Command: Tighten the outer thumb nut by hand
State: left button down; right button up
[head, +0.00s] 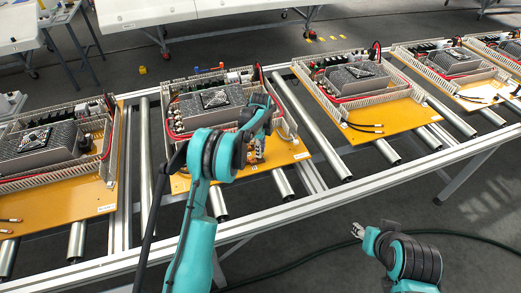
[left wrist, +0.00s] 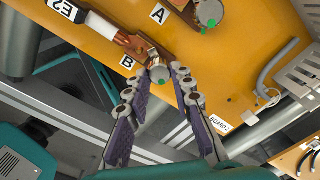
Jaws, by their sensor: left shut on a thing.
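A second thumb nut (left wrist: 209,13) with a green mark sits beside label A (left wrist: 158,14). In the head view, my left gripper (head: 255,157) is low over the front right of the middle orange board (head: 215,170), and my arm partly hides the spot. My right gripper (head: 359,231) is away from the boards; its jaws are too small to judge.
A cable with a copper lug and an E2 label (left wrist: 62,9) runs to terminal B. Several similar boards stand along the roller conveyor (head: 310,135). A grey wiring duct (left wrist: 300,80) lies on the right. Floor in front of the conveyor is mostly clear.

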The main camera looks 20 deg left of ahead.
pick_arm(q)
jog(key=c, duration=1.3)
grip_release()
jog(key=shift+a, duration=0.15)
notch_tip(320, 180, up, 12)
jog(key=s+d+r+n+t, duration=0.1)
jog(key=s+r+n+t, duration=0.1)
jog(key=s+r+n, duration=0.45)
jog(key=s+d+r+n+t, duration=0.1)
jog(key=s+r+n+t, duration=0.15)
jog(key=s+r, duration=0.65)
jog(key=s+f+n+t, duration=0.1)
jog(key=s+f+n, duration=0.3)
jog(key=s, duration=0.6)
jog(key=s+f+n+t, duration=0.1)
jog(key=s+f+n, duration=0.3)
jog(key=s, duration=0.6)
jog(key=shift+s+d+n+t, duration=0.3)
jog(key=shift+s+n+t, duration=0.1)
jog(key=shift+n, duration=0.8)
